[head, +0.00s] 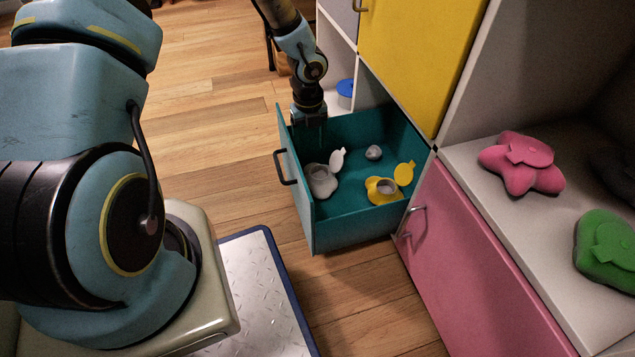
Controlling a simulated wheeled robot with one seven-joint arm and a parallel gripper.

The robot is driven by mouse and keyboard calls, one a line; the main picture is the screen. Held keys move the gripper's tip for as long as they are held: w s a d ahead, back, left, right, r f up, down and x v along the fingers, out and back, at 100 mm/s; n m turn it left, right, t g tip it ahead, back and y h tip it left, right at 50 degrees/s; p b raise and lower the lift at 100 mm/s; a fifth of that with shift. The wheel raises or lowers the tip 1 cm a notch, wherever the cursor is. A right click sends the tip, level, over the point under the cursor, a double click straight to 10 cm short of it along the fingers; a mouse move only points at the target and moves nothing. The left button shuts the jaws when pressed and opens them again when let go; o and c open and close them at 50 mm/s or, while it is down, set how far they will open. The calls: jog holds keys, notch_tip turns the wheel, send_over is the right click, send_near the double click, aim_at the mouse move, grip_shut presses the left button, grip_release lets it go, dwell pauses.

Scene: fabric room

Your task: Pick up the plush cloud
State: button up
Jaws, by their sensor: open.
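My gripper (309,134) points down at the left back corner of the open teal drawer (345,232). It is open and small in the view, and nothing shows between its fingers. In the drawer lie a grey lumpy item with a raised pale round flap (322,182), a yellow one with a raised flap (381,190), and a small grey lump (374,152). A pink star-like plush (522,163) and a green rounded plush (608,250) lie on the shelf at right. I cannot tell for sure which is the cloud.
The drawer juts from a cabinet with a yellow door (415,55) above and a pink door (465,265) beside it. A dark item (617,175) sits deep on the shelf. A blue round item (346,88) is in a back cubby. Wooden floor (215,90) is clear at left.

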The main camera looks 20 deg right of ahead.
aim_at(310, 180)
notch_tip(310, 180, down, 16)
jog(key=b, duration=0.8)
jog(key=shift+f, duration=0.2)
jog(key=shift+a+r, duration=0.1)
jog(key=c, duration=1.1)
